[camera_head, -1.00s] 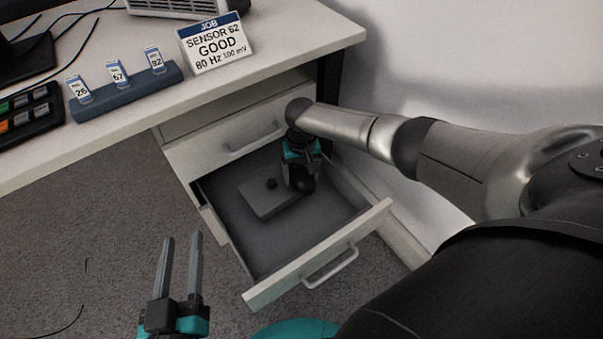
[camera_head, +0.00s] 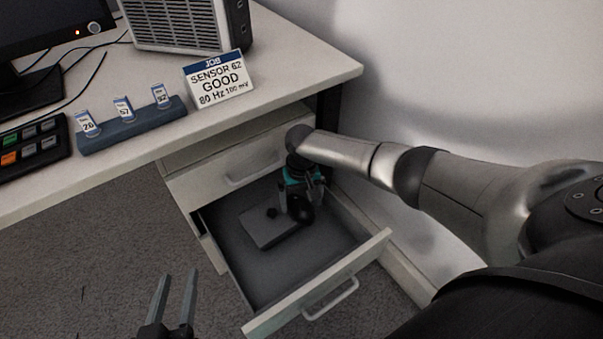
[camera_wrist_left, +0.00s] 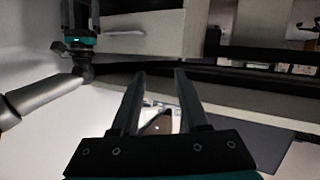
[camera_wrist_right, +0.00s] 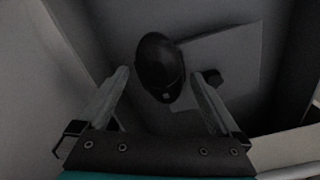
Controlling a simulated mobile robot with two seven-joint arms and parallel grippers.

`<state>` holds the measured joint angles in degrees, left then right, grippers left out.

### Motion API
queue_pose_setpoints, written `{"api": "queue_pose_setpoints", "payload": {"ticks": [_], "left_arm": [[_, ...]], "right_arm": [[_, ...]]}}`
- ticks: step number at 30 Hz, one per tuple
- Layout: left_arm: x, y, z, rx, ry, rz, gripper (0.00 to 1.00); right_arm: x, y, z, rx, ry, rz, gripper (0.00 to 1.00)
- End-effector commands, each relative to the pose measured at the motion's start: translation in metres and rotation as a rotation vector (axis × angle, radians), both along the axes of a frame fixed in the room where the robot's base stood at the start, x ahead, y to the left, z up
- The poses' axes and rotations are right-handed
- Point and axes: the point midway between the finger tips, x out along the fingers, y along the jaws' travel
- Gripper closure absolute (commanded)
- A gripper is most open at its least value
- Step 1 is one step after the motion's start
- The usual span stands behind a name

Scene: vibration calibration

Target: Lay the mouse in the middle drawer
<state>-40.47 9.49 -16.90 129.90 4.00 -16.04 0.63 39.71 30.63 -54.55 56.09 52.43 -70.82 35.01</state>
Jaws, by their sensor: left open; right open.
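The black mouse (camera_head: 301,209) lies in the open middle drawer (camera_head: 325,254), near its right side, and overlaps the edge of a flat grey plate. In the right wrist view the mouse (camera_wrist_right: 160,67) sits between and just beyond the fingertips. My right gripper (camera_head: 296,212) is over the drawer with its fingers open on either side of the mouse; I see no finger touching it. My left gripper (camera_head: 176,289) is open and empty, left of the drawer over the carpet.
The grey plate (camera_head: 262,230) with a small dark knob lies in the drawer. A shut drawer (camera_head: 225,172) is above. On the desk are a job sign (camera_head: 219,80), a blue sensor rack (camera_head: 133,126), a button panel (camera_head: 30,146) and a grey box (camera_head: 180,25).

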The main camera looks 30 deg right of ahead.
Motion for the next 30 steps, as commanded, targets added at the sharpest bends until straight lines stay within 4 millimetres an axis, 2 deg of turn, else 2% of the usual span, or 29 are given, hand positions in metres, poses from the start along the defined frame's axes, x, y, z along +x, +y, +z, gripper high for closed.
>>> {"api": "queue_pose_setpoints", "payload": {"ticks": [17, 30], "left_arm": [[-0.005, 0.034, -0.012, 0.175, 0.301, 0.02, 0.55], [-0.027, 0.067, -0.014, 0.287, 0.542, 0.053, 0.55]], "right_arm": [[0.0, 0.0, 0.032, 0.001, 0.0, 0.0, 0.0], [0.0, 0.0, 0.055, 0.0, 0.0, 0.0, 0.0]]}}
